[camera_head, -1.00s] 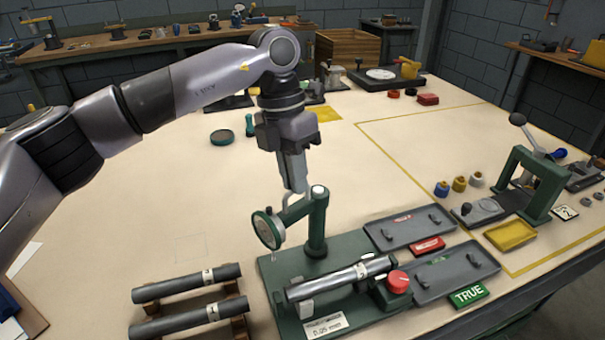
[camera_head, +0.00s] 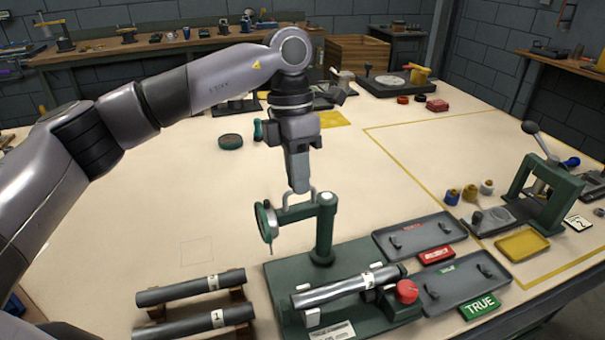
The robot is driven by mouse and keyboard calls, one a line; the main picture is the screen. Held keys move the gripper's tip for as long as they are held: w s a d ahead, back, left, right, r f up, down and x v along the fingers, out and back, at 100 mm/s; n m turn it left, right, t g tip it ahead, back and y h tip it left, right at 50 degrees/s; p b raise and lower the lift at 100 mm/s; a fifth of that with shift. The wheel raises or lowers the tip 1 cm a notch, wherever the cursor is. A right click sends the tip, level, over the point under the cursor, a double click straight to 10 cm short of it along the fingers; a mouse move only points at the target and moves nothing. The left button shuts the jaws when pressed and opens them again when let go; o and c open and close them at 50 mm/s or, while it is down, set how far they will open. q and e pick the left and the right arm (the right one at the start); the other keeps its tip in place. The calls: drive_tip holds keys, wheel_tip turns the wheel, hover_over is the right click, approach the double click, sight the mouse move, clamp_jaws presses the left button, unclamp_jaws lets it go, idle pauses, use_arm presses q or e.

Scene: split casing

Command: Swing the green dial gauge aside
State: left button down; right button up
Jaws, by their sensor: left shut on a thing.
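The green dial gauge (camera_head: 267,226) hangs at the left end of a green swing arm on a green post (camera_head: 322,238). The post stands on the green fixture base (camera_head: 280,280). My left gripper (camera_head: 300,190) points down from above and is shut on the thin metal handle (camera_head: 284,199) of the gauge arm; the fingertips hide part of the handle. The gauge is seen nearly edge-on and sits left of the post, behind the grey shaft (camera_head: 345,288) lying on the fixture. My right gripper is not in view.
A red knob (camera_head: 406,291) is at the fixture's right end. Two grey trays, one behind (camera_head: 420,233) and one in front (camera_head: 463,284), lie to the right. Shafts on a wooden rack (camera_head: 190,290) lie at the left. A green lever press (camera_head: 545,192) stands far right. Table left of the gauge is clear.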

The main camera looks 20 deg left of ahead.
use_arm(q)
drive_tip(key=shift+w+r, duration=0.1)
drive_tip(key=shift+r, duration=0.1)
drive_tip(key=c, duration=1.2)
unclamp_jaws()
drive_tip(key=shift+f, duration=0.1)
wheel_tip(320, 180, up, 7)
drive_tip(key=a, duration=0.1)
drive_tip(key=shift+w, duration=0.4)
